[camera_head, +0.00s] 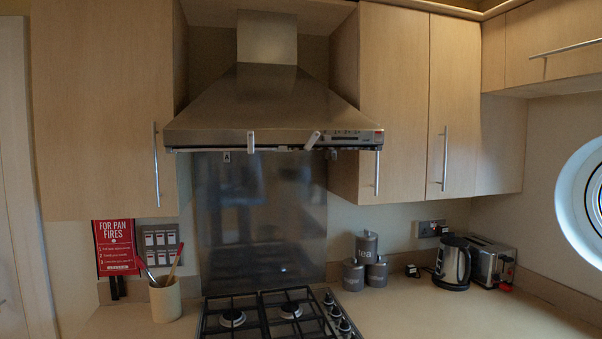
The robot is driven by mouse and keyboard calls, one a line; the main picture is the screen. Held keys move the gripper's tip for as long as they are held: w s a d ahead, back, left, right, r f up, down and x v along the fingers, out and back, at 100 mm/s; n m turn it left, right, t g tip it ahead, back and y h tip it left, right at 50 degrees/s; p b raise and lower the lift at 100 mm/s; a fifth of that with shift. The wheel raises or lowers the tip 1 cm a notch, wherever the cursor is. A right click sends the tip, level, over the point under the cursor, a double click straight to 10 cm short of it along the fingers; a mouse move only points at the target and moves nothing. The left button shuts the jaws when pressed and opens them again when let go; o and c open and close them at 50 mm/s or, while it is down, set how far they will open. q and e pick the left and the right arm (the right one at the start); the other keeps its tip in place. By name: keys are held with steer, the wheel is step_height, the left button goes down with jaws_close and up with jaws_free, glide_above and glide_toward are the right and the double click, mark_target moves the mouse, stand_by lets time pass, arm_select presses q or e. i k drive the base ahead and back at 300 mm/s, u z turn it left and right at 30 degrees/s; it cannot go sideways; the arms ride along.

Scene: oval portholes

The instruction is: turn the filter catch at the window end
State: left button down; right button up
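The range hood (275,105) hangs over the stove between the wall cupboards. Two small pale catches show at its lower front edge. The catch nearer the round window (312,140) is tilted, its top leaning right. The other catch (251,141), further left, stands upright. Small pale parts also show just below the hood's edge, too small to make out. Neither of my grippers is in view.
The gas hob (278,314) lies below the hood. A utensil pot (165,301) stands to its left. Canisters (366,248), a kettle (453,263) and a toaster (489,261) stand to the right. The porthole window (565,203) is at the far right. The front right counter is clear.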

mark_target(314, 138)
steer(key=u, duration=2.1)
steer(key=i, duration=1.2)
steer(key=z, duration=2.8)
